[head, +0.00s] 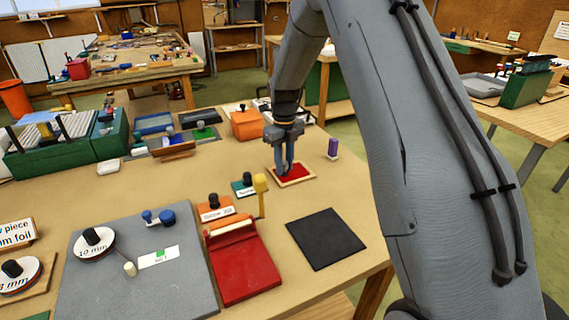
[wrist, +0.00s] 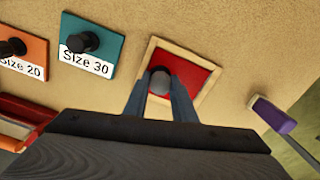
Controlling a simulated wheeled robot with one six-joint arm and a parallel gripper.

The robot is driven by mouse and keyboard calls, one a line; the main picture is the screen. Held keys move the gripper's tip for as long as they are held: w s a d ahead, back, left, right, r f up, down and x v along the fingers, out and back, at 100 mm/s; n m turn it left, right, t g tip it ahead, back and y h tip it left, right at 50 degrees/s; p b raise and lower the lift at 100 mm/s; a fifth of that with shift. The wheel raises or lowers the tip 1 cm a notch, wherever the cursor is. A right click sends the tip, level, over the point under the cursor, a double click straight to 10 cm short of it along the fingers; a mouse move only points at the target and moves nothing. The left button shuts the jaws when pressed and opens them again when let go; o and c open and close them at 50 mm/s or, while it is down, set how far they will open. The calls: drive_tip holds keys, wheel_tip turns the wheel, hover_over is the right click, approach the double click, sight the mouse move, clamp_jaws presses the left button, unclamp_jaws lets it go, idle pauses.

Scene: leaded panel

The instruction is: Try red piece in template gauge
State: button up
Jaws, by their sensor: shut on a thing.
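The red piece (head: 297,170) is a flat square lying inside a pale wooden frame (head: 311,177), which looks like the template gauge. In the wrist view the red piece (wrist: 195,76) fills most of the frame (wrist: 152,43), with a thin pale rim around it. I cannot tell whether it lies fully flat in the frame. My gripper (head: 288,169) points down over it. The near part of the frame is hidden by my fingers.
Teal Size 30 (wrist: 92,40) and orange Size 20 (wrist: 24,50) plates with black knobs lie to the left. A red device with a yellow lever (head: 240,262) and a black mat (head: 326,238) are nearer.

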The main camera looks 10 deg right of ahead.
drive_tip(key=o, duration=1.1)
drive_tip(key=shift+r, duration=0.1)
wheel_tip(320, 180, up, 8)
drive_tip(key=shift+f+b, duration=0.2)
drive_tip(key=shift+b, duration=1.05)
